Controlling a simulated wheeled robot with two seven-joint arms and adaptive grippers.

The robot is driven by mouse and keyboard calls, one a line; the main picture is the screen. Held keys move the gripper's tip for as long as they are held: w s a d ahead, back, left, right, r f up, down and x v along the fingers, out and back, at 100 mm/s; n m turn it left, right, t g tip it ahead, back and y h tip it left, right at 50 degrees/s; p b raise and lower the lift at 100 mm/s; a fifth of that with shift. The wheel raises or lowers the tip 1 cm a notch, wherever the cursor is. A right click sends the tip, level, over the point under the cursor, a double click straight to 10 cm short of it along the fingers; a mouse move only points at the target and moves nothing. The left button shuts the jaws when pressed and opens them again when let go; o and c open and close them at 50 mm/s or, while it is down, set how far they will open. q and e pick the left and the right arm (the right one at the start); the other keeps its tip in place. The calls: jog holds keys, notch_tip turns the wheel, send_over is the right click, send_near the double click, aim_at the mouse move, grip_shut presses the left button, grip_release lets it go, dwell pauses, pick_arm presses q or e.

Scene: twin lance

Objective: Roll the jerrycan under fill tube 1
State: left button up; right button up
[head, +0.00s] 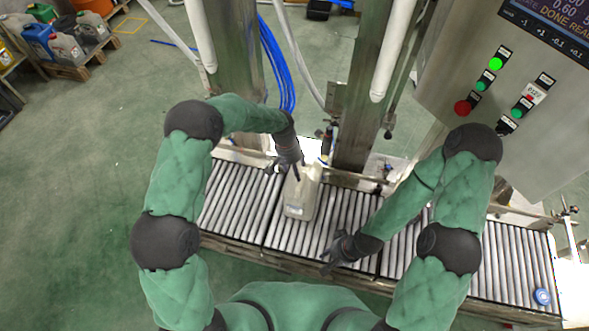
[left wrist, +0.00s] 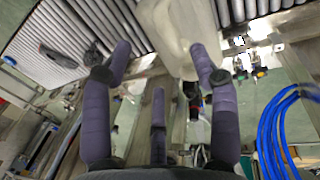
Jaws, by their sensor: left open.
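The pale translucent jerrycan (head: 300,196) stands on the roller conveyor (head: 235,205), left of the middle steel column. In the left wrist view the jerrycan (left wrist: 176,32) shows just beyond the fingertips. My left gripper (head: 284,165) is open at the jerrycan's upper left; in the left wrist view its spread fingers (left wrist: 162,60) reach toward the can, and I cannot tell whether they touch it. My right gripper (head: 334,252) is open and empty low over the rollers, right of and nearer than the can. Two white tubes (head: 201,35) (head: 394,48) hang above; no number shows on them.
Steel columns (head: 362,90) stand behind the conveyor. A control panel (head: 500,85) with lit green buttons is at right. A blue cap (head: 542,296) lies at the conveyor's right end. Blue hoses (head: 277,60) hang behind. Rollers right of the can are mostly clear.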

aim_at(300, 185)
pick_arm(q)
jog(key=f+b, duration=0.1)
jog(key=f, duration=0.2)
jog(key=d+f+b, duration=0.1)
jog(key=f, duration=0.3)
jog(key=d+f+b, duration=0.1)
jog(key=f, duration=0.2)
jog(key=shift+s+f, duration=0.2)
jog(key=shift+c, duration=0.3)
